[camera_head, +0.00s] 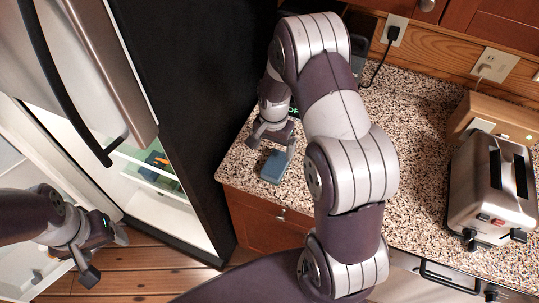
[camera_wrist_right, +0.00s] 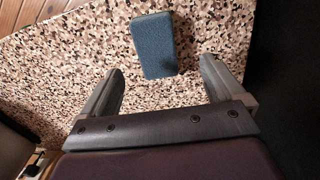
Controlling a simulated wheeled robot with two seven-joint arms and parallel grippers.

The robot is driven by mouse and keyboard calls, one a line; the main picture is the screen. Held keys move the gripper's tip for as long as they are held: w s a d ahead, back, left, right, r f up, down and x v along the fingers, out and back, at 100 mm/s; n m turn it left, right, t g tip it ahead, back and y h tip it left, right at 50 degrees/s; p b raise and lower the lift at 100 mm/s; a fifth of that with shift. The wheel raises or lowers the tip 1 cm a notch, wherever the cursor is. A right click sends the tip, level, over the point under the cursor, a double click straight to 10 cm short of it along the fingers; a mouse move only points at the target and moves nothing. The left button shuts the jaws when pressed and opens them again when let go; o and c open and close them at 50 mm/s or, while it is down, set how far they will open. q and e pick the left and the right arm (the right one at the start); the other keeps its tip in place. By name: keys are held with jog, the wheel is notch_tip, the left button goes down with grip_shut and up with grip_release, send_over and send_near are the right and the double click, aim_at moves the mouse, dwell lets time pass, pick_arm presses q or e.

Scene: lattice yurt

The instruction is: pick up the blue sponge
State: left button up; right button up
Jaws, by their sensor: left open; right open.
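The blue sponge (camera_head: 274,167) lies flat on the speckled counter near its front left corner. In the right wrist view the sponge (camera_wrist_right: 154,45) lies ahead of the fingertips, closer to the right finger. My right gripper (camera_head: 272,144) is open and empty, just behind the sponge in the head view; it also shows in the right wrist view (camera_wrist_right: 162,75). No contact with the sponge shows. My left gripper (camera_head: 105,256) is open and empty, low at the left in front of the open fridge.
A steel toaster (camera_head: 490,190) stands on the counter (camera_head: 420,120) at the right. The fridge (camera_head: 180,110) is open at the left, with items on a shelf. A black cord (camera_head: 383,62) hangs from a wall outlet. The counter's front edge is close to the sponge.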

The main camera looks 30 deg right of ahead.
aim_at(276, 163)
jog(key=f, duration=0.1)
jog(key=s+f, duration=0.1)
jog(key=shift+s+d+f+p, duration=0.1)
jog(key=shift+s+f+p, duration=0.2)
jog(key=shift+p, duration=0.05)
jog(key=f+p, duration=0.1)
jog(key=w+f, duration=0.1)
jog(key=f, duration=0.1)
jog(key=f+p, duration=0.1)
jog(key=f, duration=0.1)
jog(key=shift+w+d+f+p, duration=0.25)
jog(key=shift+w+p, duration=0.05)
jog(key=shift+w, duration=0.05)
jog(key=shift+s+f, duration=0.1)
jog(key=shift+f, duration=0.3)
jog(key=shift+s+d, duration=0.1)
jog(key=shift+s, duration=0.1)
pick_arm(q)
jog(key=r, duration=0.2)
jog(key=s+r, duration=0.1)
jog(key=r, duration=0.1)
jog(key=shift+d, duration=0.1)
pick_arm(e)
jog(key=shift+w, duration=0.1)
jog(key=c, duration=1)
